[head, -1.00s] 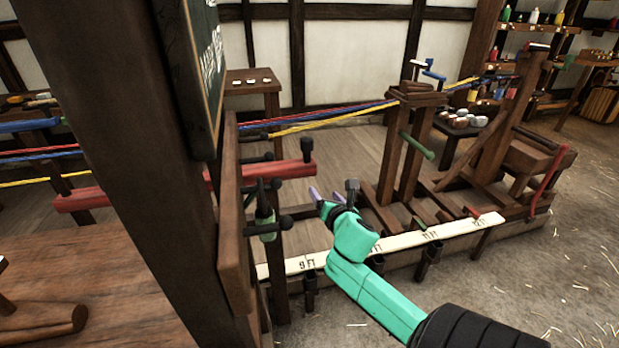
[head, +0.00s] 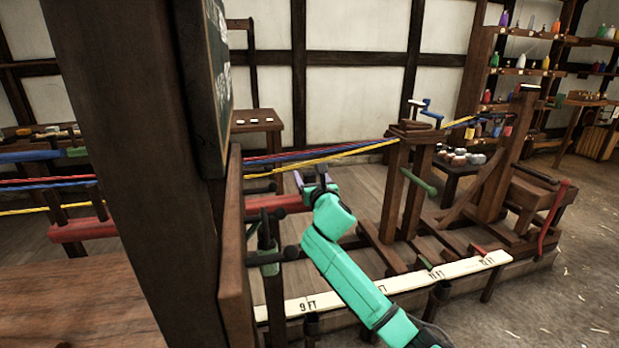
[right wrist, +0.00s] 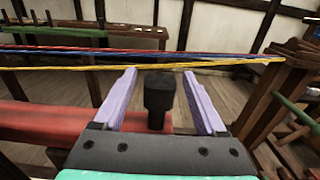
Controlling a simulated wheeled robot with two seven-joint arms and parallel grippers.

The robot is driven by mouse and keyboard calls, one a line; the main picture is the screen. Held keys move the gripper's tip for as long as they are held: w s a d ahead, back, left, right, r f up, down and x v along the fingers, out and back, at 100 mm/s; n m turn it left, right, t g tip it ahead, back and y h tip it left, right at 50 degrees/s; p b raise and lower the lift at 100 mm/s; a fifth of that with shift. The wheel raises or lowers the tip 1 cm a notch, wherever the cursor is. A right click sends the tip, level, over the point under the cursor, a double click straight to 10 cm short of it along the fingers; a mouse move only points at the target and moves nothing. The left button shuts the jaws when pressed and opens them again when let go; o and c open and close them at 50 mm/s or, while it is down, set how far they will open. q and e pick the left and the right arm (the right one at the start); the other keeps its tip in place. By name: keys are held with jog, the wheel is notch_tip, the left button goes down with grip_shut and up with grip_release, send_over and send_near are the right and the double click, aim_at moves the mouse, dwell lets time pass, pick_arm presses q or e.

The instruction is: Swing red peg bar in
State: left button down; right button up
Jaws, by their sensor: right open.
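The red peg bar (head: 274,203) lies level, passing behind the dark post, with its left stretch showing beyond the post. In the right wrist view the bar (right wrist: 45,122) runs along the left, below the ropes. A black upright knob (right wrist: 160,95) at the bar's right end stands between my right fingers. My right gripper (right wrist: 162,90) is open, with lilac fingers on both sides of the knob and gaps visible. In the head view the right gripper (head: 311,180) is at the bar's right end and partly hides it. My left gripper is not in view.
Red, blue and yellow ropes (head: 340,150) stretch above the bar to a wooden stand. A thick dark post (head: 135,150) and hanging board (head: 203,80) block the left. A white measuring strip (head: 400,283) runs along the low frame. A green handle (head: 418,182) is to the right.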

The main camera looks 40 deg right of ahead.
grip_shut()
dwell(1.4)
